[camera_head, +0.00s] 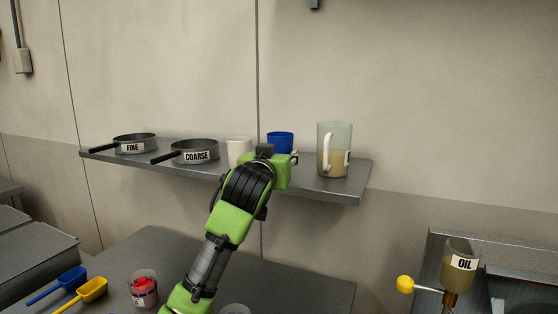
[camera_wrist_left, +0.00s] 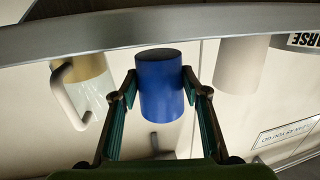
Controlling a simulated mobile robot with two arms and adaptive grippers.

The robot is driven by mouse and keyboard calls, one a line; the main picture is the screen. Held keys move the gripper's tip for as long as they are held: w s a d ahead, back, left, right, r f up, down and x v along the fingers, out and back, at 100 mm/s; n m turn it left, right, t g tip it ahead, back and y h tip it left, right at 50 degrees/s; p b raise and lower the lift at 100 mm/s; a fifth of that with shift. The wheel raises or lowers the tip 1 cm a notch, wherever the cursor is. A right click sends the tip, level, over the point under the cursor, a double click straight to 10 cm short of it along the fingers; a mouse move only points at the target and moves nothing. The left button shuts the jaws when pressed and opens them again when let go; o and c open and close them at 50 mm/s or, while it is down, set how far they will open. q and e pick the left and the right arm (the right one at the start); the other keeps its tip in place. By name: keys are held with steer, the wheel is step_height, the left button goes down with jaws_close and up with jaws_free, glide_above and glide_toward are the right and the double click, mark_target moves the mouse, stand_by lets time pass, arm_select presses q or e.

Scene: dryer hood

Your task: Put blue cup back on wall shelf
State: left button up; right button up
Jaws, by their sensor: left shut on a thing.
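The blue cup (camera_head: 280,142) is at the wall shelf (camera_head: 345,192), between a white cup and a jug. Its lower part is hidden by my left gripper (camera_head: 292,157) in the head view. In the left wrist view, which is upside down, the blue cup (camera_wrist_left: 160,88) sits between the two fingers of my left gripper (camera_wrist_left: 159,80), which is shut on it. The cup looks upright. I cannot tell if its base touches the shelf. My right gripper is not in view.
On the shelf are a FINE sieve (camera_head: 134,144), a COARSE sieve (camera_head: 195,152), the white cup (camera_head: 238,150) and the jug (camera_head: 335,150). Below are a table (camera_head: 310,285), blue scoop (camera_head: 62,283), yellow scoop (camera_head: 85,294) and a jar (camera_head: 143,292). An OIL container (camera_head: 460,265) stands right.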

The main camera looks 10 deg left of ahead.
arm_select(q)
steer(key=shift+f+p, duration=0.3)
steer(key=shift+f, duration=0.6)
steer(key=shift+f, duration=0.2)
steer(key=o, duration=1.2)
